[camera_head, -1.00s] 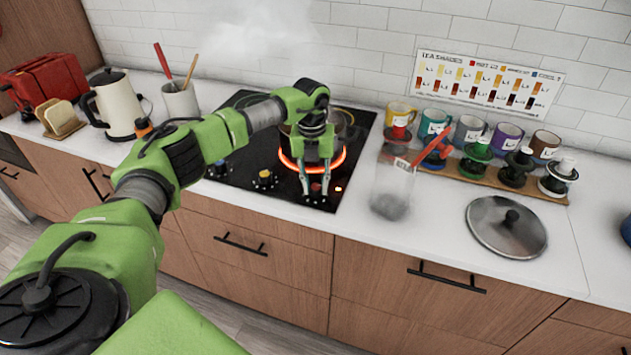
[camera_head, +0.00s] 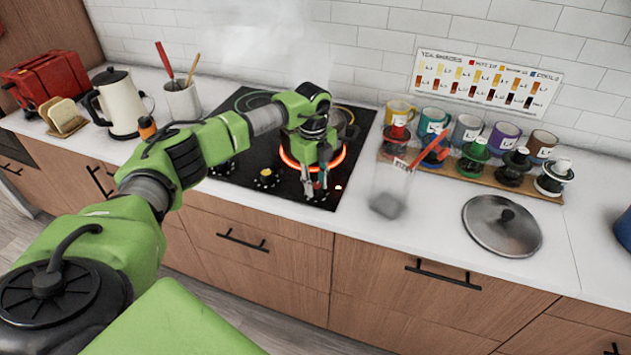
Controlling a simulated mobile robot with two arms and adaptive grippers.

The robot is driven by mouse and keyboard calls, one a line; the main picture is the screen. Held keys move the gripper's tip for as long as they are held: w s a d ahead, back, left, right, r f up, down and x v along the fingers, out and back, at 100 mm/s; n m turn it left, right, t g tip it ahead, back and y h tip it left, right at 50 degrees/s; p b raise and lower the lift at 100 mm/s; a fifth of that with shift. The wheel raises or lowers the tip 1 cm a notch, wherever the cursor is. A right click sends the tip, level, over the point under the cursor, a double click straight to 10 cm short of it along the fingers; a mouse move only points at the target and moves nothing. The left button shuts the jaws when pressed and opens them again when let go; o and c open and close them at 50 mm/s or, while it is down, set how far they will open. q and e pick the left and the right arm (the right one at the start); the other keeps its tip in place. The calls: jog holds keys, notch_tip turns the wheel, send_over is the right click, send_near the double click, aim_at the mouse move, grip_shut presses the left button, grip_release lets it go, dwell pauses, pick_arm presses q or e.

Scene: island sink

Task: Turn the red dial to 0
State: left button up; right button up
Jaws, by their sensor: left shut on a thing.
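The red dial (camera_head: 317,187) is on the front right of the black cooktop (camera_head: 240,190), partly hidden by my fingers. My left gripper (camera_head: 315,186) reaches down over it from above and is shut on it. The dial's marking is too small to read. The burner ring (camera_head: 289,160) behind the gripper glows orange. A small light (camera_head: 338,187) right of the dial looks whitish. My right gripper is not in view.
Yellow (camera_head: 266,178) and blue (camera_head: 221,168) dials sit left of the gripper. A kettle (camera_head: 121,105) and utensil crock (camera_head: 183,100) stand at the left.

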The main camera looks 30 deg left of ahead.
pick_arm(q)
jog(key=shift+n, duration=0.4)
jog(key=o, duration=1.1)
jog(key=r, duration=1.2)
jog(key=shift+s, duration=0.2)
jog(key=shift+s, duration=0.1)
